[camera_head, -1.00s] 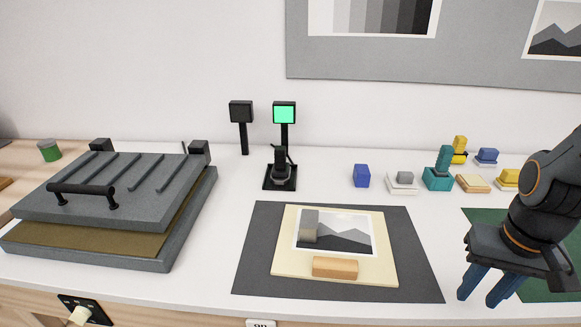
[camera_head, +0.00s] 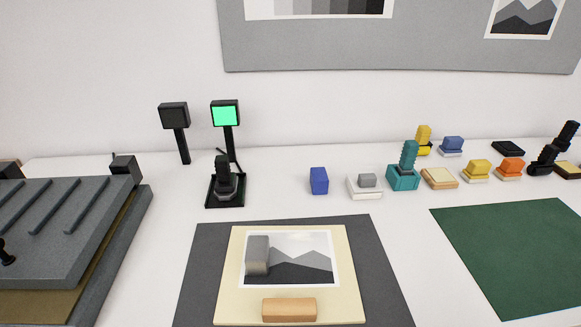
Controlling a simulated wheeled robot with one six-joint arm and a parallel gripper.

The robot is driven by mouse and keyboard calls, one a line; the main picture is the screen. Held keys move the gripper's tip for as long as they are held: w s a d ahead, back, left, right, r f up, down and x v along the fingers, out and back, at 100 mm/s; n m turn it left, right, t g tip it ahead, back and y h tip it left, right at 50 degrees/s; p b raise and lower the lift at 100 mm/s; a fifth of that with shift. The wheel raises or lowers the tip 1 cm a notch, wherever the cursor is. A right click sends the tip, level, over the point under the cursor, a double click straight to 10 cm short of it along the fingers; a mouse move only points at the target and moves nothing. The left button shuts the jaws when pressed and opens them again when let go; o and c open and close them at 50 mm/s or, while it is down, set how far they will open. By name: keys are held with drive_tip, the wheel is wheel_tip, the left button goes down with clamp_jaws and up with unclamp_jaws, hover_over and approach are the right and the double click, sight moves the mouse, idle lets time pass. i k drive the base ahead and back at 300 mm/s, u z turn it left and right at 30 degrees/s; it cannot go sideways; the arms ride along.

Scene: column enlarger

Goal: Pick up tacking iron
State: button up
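The tacking iron appears to be the black upright handle (camera_head: 224,172) resting in a small black stand (camera_head: 212,201), left of the middle of the counter. A thin dark cord or wire shows just behind it. Its lower part is partly hidden in the stand, and its heating face cannot be seen. My gripper is not in view.
Behind the stand are a lit green indicator (camera_head: 225,113) and a dark one (camera_head: 174,116) on posts. A grey press (camera_head: 62,225) stands at left. A dark board (camera_head: 385,265) lies in front. Blue block (camera_head: 319,181) and several small items stand right; green mat (camera_head: 520,250) is bare.

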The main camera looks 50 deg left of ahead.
sight(226, 184)
drive_tip(key=z, duration=0.7)
drive_tip(key=k, duration=1.25)
drive_tip(key=u, duration=1.45)
